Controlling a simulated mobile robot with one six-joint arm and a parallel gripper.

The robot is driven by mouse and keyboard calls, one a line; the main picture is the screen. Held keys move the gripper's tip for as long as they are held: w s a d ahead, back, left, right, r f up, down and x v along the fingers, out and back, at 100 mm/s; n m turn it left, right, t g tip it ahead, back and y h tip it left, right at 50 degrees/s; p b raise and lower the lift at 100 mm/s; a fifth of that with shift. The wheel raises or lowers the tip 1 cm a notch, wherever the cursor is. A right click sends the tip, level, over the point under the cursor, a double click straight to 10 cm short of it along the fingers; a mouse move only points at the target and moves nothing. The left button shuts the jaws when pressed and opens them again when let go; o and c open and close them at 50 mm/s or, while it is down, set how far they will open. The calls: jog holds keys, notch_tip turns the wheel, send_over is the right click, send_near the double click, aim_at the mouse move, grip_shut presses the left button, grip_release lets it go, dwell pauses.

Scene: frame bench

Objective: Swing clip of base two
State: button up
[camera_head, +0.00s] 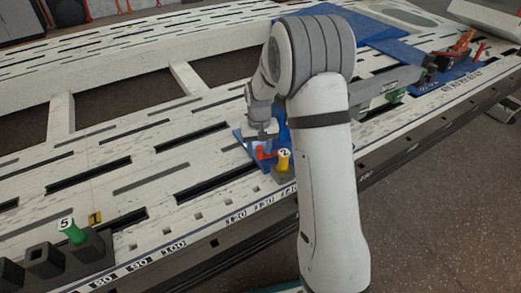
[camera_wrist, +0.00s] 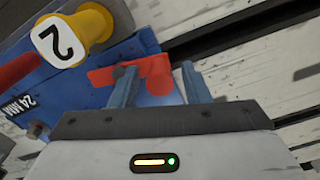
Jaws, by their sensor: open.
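Base two is a blue block (camera_wrist: 105,62) marked "24 MM", with a yellow knob (camera_wrist: 62,38) bearing a "2". The yellow knob also shows in the head view (camera_head: 284,160), near the bench's front edge. The red clip (camera_wrist: 158,76) on the base reaches across the space between my fingers in the wrist view; a bit of red (camera_head: 264,154) shows beside the knob in the head view. My gripper (camera_wrist: 158,70) is open, its two fingers on either side of part of the clip. I cannot tell whether they touch it. My arm hides part of the base in the head view.
A green knob marked "5" (camera_head: 70,230) stands in a dark holder at the lower left, near a small yellow tag (camera_head: 95,218). Another blue base with orange and red parts (camera_head: 458,66) is at the far right. The slotted white bench left of my gripper is mostly clear.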

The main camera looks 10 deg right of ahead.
jog(key=c, duration=0.9)
